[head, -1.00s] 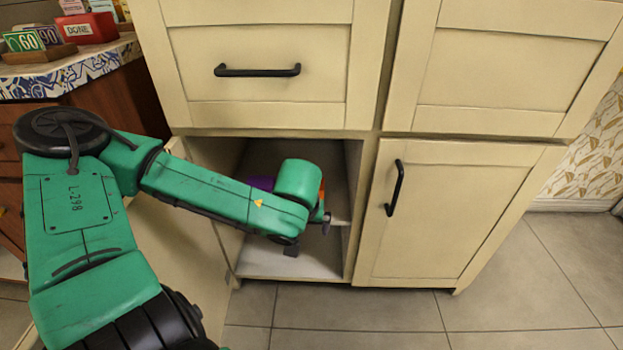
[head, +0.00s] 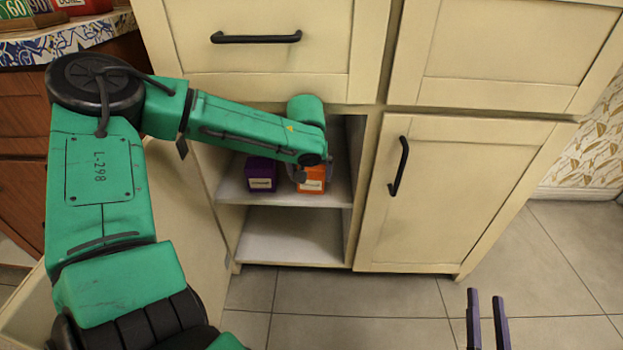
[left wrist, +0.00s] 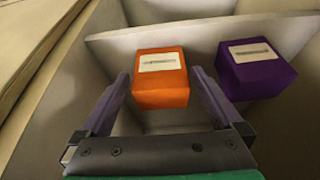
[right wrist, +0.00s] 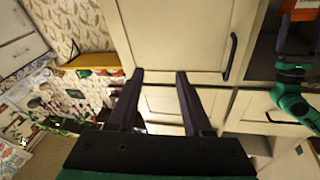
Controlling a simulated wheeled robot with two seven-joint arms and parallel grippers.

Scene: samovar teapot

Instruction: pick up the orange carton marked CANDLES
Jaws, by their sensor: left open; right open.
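The orange carton (head: 312,172), with a pale label too small to read, sits on the upper shelf (head: 232,192) inside the open lower-left cabinet. My left gripper (head: 315,173) is open in front of it and partly hides it. In the left wrist view the carton (left wrist: 160,92) shows between the two spread fingers (left wrist: 160,75), with gaps on both sides. I cannot tell how far the fingertips reach along it. My right gripper (head: 487,296) is open and empty, low at the right of the head view, away from the cabinet.
A purple carton (head: 262,174) stands left of the orange one on the same shelf, right of it in the left wrist view (left wrist: 256,70). Cabinet walls enclose the shelf. The open door (head: 185,235) is at left; a closed door (head: 435,200) is at right. The lower compartment is empty.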

